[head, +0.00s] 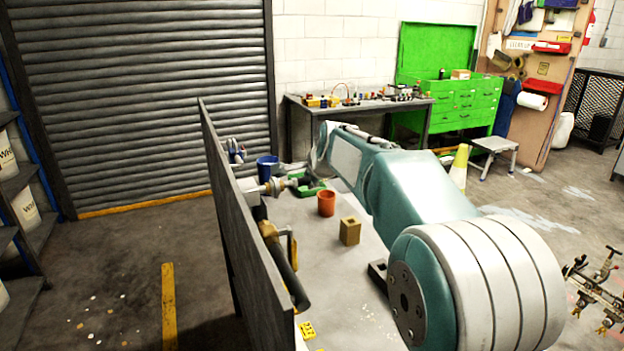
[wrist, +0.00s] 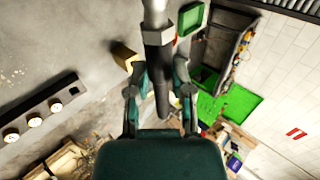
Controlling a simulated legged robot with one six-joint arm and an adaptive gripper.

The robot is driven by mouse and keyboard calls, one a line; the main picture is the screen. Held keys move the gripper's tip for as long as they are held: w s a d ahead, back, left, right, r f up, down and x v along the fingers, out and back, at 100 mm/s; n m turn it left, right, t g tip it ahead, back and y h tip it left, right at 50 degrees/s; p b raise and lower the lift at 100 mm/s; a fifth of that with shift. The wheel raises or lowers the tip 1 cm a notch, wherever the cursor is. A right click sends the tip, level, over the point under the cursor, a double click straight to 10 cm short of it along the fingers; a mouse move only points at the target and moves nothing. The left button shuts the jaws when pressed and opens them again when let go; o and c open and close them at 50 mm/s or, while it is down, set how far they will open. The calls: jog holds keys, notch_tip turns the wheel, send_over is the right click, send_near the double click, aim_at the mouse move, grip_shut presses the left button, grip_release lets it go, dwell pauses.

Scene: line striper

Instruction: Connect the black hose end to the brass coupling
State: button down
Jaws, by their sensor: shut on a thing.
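My gripper (wrist: 160,92) is shut on the black hose end (wrist: 158,58), a dark cylinder between its two fingers in the wrist view. A pale grey round pipe (wrist: 155,12) lines up with the top of the hose end; I cannot tell whether they are joined or only overlap. In the head view, my gripper (head: 300,181) is by the upright panel, next to a pale stub with a brass-coloured ring (head: 268,187), likely the brass coupling. The dark hose end there is small and partly hidden by my gripper.
The dark upright panel (head: 245,220) runs along the left of the grey bench (head: 345,285). A brass valve with a dark pipe (head: 270,233) sits on it nearer me. A blue cup (head: 267,167), an orange cup (head: 326,203) and a tan block (head: 350,231) stand close by.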

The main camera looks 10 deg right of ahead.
jog(key=shift+s+a, duration=0.25)
jog(key=shift+a, duration=0.95)
dwell(0.7)
jog(key=shift+c, duration=2.2)
grip_release()
jog(key=shift+a, duration=0.1)
jog(key=o, duration=0.3)
jog(key=shift+v, duration=3.5)
